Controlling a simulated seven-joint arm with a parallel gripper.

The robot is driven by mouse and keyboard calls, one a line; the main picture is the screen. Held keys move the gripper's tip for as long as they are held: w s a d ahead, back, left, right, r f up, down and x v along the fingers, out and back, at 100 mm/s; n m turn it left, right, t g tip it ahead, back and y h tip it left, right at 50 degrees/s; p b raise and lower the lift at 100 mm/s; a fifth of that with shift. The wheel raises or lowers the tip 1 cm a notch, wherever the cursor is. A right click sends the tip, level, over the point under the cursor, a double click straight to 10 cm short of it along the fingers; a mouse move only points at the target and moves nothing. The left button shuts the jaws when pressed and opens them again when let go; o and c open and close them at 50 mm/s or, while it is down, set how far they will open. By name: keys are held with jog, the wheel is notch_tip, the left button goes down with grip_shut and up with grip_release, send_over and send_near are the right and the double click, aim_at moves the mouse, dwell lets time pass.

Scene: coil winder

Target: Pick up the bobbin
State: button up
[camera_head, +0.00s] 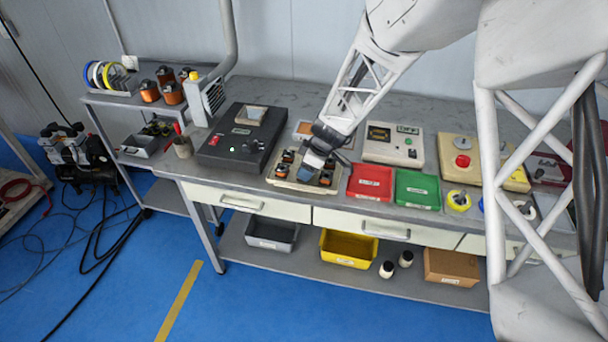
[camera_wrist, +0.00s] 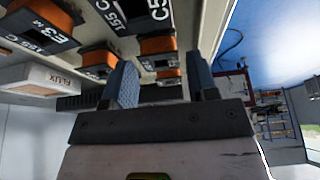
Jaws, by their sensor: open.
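Several bobbins with orange windings and black flanges sit in a pale tray (camera_head: 282,183) on the bench. In the wrist view, one bobbin is marked E3 (camera_wrist: 42,24) and another C5 (camera_wrist: 130,14). Further bobbins show past them, including an orange-wound one (camera_wrist: 158,46) that appears between the fingers. My gripper (camera_head: 310,172) is over the tray, with its blue fingers hiding part of the bobbins. In the wrist view my gripper (camera_wrist: 163,82) has its two fingers apart. I cannot tell whether either finger touches a bobbin.
A black box (camera_head: 242,138) stands left of the tray. A red bin (camera_head: 370,183) and a green bin (camera_head: 417,189) lie close on its right. A white control unit (camera_head: 393,146) stands behind them.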

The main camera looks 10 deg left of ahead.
jog(key=shift+x, duration=0.85)
jog(key=shift+c, duration=0.3)
jog(key=c, duration=0.6)
jog(key=shift+r, duration=0.1)
jog(key=shift+c, duration=0.2)
jog(key=shift+r, duration=0.65)
notch_tip(320, 180, up, 2)
jog(key=shift+r, duration=0.1)
jog(key=s+d, duration=0.3)
jog(key=s, duration=0.4)
jog(key=s+d+r, duration=0.1)
jog(key=s+d, duration=0.3)
jog(key=s, duration=0.3)
jog(key=shift+d, duration=0.3)
jog(key=shift+r, duration=0.15)
